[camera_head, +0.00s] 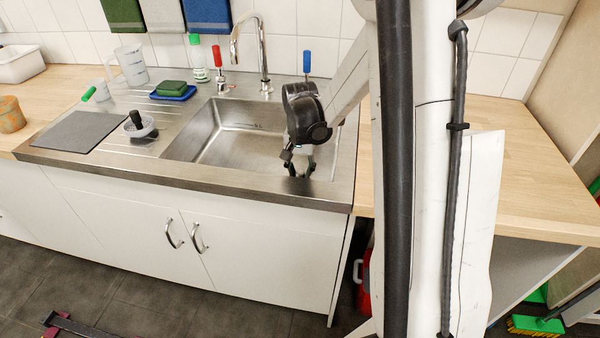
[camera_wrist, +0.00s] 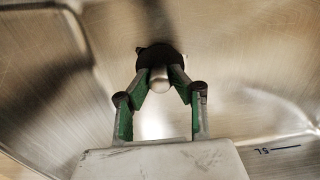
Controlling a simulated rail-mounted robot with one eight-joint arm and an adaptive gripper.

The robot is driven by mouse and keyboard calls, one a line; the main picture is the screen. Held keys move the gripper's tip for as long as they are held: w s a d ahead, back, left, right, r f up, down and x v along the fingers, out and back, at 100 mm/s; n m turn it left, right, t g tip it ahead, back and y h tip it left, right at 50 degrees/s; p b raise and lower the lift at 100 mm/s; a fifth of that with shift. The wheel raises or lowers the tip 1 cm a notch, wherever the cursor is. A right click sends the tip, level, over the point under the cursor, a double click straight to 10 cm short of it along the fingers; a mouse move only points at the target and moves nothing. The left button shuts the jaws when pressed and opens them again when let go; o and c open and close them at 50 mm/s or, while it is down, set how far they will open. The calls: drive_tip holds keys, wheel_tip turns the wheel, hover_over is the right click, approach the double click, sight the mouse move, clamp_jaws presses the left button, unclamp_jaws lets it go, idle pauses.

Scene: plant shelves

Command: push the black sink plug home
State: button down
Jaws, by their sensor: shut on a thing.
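The black sink plug (camera_wrist: 146,56) shows in the wrist view as a dark disc with a light grey knob (camera_wrist: 160,78) standing up from it. My gripper (camera_wrist: 160,80) is shut on that knob, with one green-padded finger on each side. Much of the plug is hidden by the fingers. In the head view my gripper (camera_head: 300,170) points down into the right front part of the steel sink (camera_head: 205,140). I cannot tell how deep the plug sits or whether it is level in the drain.
The rest of the basin is clear.

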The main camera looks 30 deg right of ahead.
drive_tip(key=shift+f+b, duration=0.3)
drive_tip(key=shift+b, duration=0.05)
drive_tip(key=c, duration=1.4)
unclamp_jaws()
drive_tip(key=shift+c, duration=0.2)
drive_tip(key=shift+r, duration=0.1)
wheel_tip(320, 180, up, 12)
